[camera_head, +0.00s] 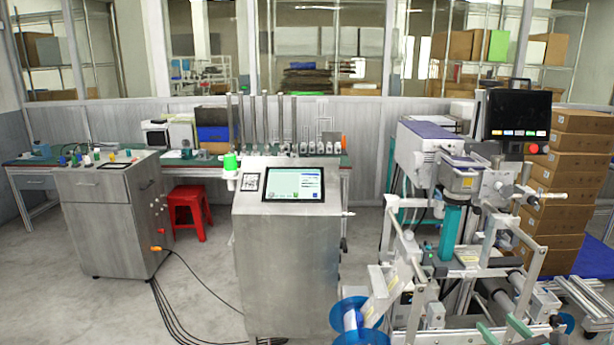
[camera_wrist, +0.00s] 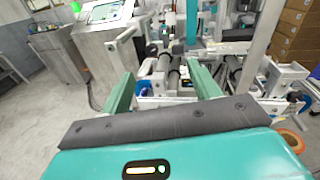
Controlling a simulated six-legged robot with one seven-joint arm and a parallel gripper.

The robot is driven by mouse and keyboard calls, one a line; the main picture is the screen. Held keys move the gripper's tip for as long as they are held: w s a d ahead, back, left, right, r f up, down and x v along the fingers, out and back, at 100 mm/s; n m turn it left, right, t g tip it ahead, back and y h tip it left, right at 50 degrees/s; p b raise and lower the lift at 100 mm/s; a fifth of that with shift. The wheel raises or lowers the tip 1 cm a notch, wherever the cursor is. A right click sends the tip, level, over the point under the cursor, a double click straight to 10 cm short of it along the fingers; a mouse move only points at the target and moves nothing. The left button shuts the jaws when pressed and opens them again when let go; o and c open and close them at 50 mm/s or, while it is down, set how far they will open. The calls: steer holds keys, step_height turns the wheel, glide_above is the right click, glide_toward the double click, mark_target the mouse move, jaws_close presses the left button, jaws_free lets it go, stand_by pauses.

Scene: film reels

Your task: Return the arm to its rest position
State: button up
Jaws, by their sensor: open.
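My gripper (camera_wrist: 161,80) shows in the wrist view with its two green fingers spread apart and nothing between them. It points toward the film machine (camera_wrist: 180,75), whose rollers and metal frame lie beyond the fingertips. In the head view, two green tips at the lower right edge look like my fingers, in front of the machine (camera_head: 455,165). A blue film reel (camera_head: 350,335) sits at the machine's lower left in the head view. Most of my arm is out of view.
A steel cabinet with a screen (camera_head: 290,260) stands left of the machine. A grey drawer cabinet (camera_head: 105,225) and a red stool (camera_head: 188,210) are farther left. Stacked cardboard boxes (camera_head: 560,185) stand at the right. Black cables (camera_head: 180,315) cross the otherwise open floor (camera_head: 50,290).

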steer(key=s+a+r+n+g+y, duration=0.1)
steer(key=a+r+n+g+y, duration=0.15)
steer(key=a+n, duration=0.45)
steer(key=s+a+r+n+g+y, duration=0.1)
steer(key=a+n+g+y, duration=0.25)
steer(key=a, duration=0.75)
steer(key=s+a+r+n+g+y, duration=0.1)
steer(key=a+r+n+g+y, duration=0.15)
steer(key=a+n, duration=0.5)
steer(key=s+a+n+g+h, duration=0.3)
steer(key=s+a+n+g, duration=0.25)
steer(key=s+a, duration=0.2)
steer(key=s+r+n+t+h, duration=0.2)
steer(key=s+r+n+h, duration=0.2)
steer(key=n, duration=0.6)
steer(key=shift+s+d+r+n+h, duration=0.3)
steer(key=shift+s+r+n+h, duration=0.1)
steer(key=shift+s+h, duration=0.75)
steer(key=shift+w, duration=0.15)
